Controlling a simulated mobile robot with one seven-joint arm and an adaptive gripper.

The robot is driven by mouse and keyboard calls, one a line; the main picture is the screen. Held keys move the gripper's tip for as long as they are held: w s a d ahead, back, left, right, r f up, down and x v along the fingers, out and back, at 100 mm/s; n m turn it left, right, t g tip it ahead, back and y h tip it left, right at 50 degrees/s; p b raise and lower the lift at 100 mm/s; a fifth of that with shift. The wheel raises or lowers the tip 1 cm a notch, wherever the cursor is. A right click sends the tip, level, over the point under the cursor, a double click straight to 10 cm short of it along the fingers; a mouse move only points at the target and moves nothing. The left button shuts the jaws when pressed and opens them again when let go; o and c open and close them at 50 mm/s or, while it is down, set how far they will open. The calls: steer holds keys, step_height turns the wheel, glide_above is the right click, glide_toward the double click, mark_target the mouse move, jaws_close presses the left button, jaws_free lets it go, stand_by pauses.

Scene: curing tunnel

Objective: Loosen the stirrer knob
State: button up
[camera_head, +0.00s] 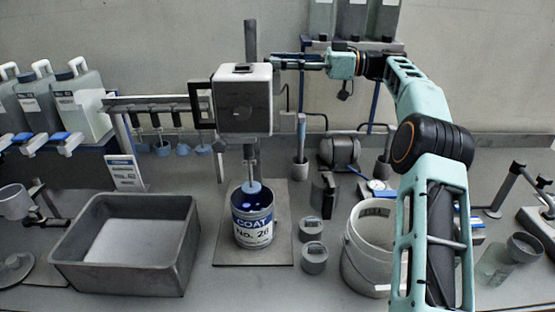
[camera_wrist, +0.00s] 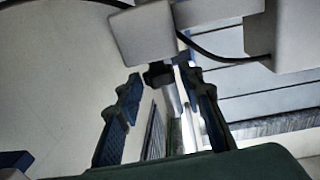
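The stirrer (camera_head: 243,112) is a pale box-shaped head on a vertical post, with a dark handle on its left. Its shaft reaches down into a blue and white can labelled COAT No. 26 (camera_head: 252,234). My gripper (camera_head: 277,62) is at the upper right edge of the stirrer head, pointing left. In the wrist view my gripper (camera_wrist: 162,80) is open, its two dark fingers apart. A dark lobed knob (camera_wrist: 158,73) on a pale block shows between and just beyond the fingertips. I see no clear contact. In the head view the knob cannot be made out.
A grey bin (camera_head: 70,240) stands left of the can, a white bucket (camera_head: 357,262) to its right. Small grey cups (camera_head: 314,258) sit between. Several jugs (camera_head: 85,100) and a rack of hanging stirrers (camera_head: 160,103) are at left. A shelf with containers (camera_head: 355,20) stands behind my arm.

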steer(key=shift+s+a+f+m+t+h+b, duration=0.15)
steer(key=shift+m+t+b, duration=0.5)
steer(key=shift+b, duration=1.55)
steer(key=shift+s+d+f+m+t+h+b, duration=0.1)
steer(key=shift+m+t+h+b, duration=0.2)
steer(key=shift+t+b, duration=1.25)
steer(key=shift+s+a+f+m+t+h+b, duration=0.1)
steer(key=shift+m+b, duration=0.45)
steer(key=shift+b, duration=2.3)
steer(key=shift+t+b, duration=0.3)
steer(key=shift+b, duration=0.2)
